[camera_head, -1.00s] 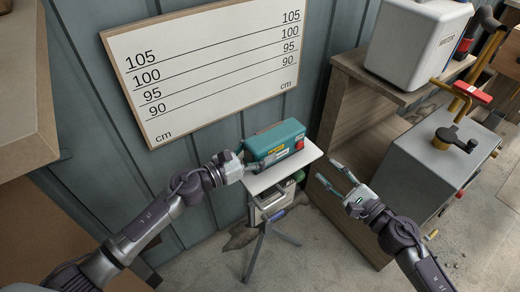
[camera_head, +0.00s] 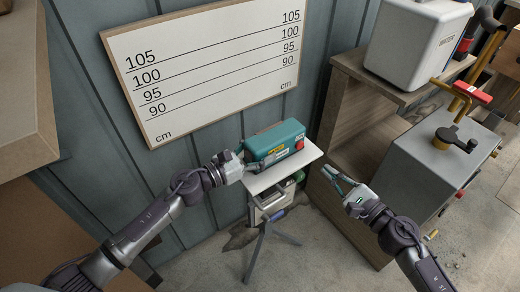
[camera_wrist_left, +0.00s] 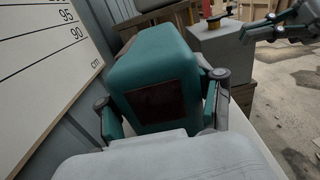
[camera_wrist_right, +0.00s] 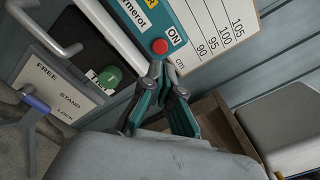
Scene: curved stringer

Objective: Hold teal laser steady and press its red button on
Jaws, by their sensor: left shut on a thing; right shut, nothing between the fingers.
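The teal laser (camera_head: 274,143) sits on a small white platform (camera_head: 285,174) on a tripod, in front of the marked board. In the right wrist view, the red button (camera_wrist_right: 160,46) shows beside "ON", just beyond the closed fingertips (camera_wrist_right: 165,70).
The tripod (camera_head: 262,235) carries a green knob (camera_wrist_right: 109,77) below the platform. The wall board (camera_head: 210,65) has height lines. A wooden shelf (camera_head: 345,100) stands to the right, with a white box (camera_head: 415,45) on top and a grey cabinet (camera_head: 420,170) in front.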

